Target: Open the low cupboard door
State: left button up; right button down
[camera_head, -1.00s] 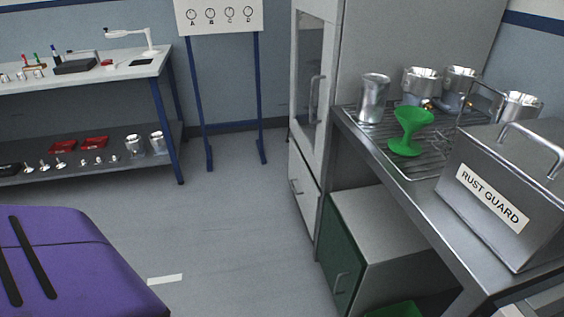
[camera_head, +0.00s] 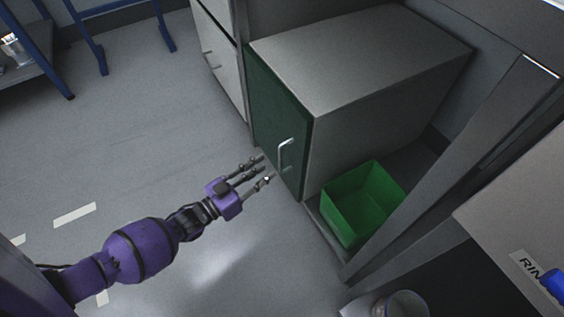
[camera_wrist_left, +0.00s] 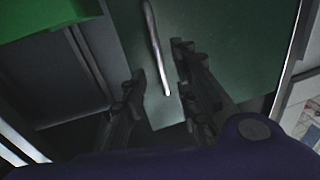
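The low cupboard is a grey box under the bench with a green door (camera_head: 275,117) on its left-facing side. The door looks shut. Its pale bar handle (camera_head: 286,155) stands near the door's edge closest to the green bin. My left gripper (camera_head: 264,170) is open, its fingers pointing at the handle from a short distance. In the left wrist view the handle (camera_wrist_left: 157,48) lies between the spread fingers (camera_wrist_left: 155,95), in front of the green door (camera_wrist_left: 215,50); I cannot tell whether they touch it. My right gripper is not in view.
An open green bin (camera_head: 362,204) stands on the low shelf right beside the cupboard. A grey bench leg (camera_head: 440,165) slants past it. A tall white cabinet (camera_head: 215,60) stands behind the cupboard. The floor (camera_head: 150,150) left of the door is clear.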

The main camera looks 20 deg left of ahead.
aim_at(280, 170)
pick_arm(q)
jog(key=b+x, duration=0.2)
jog(key=x, duration=0.5)
jog(key=shift+c, duration=0.5)
jog(key=shift+c, duration=2.8)
grip_shut()
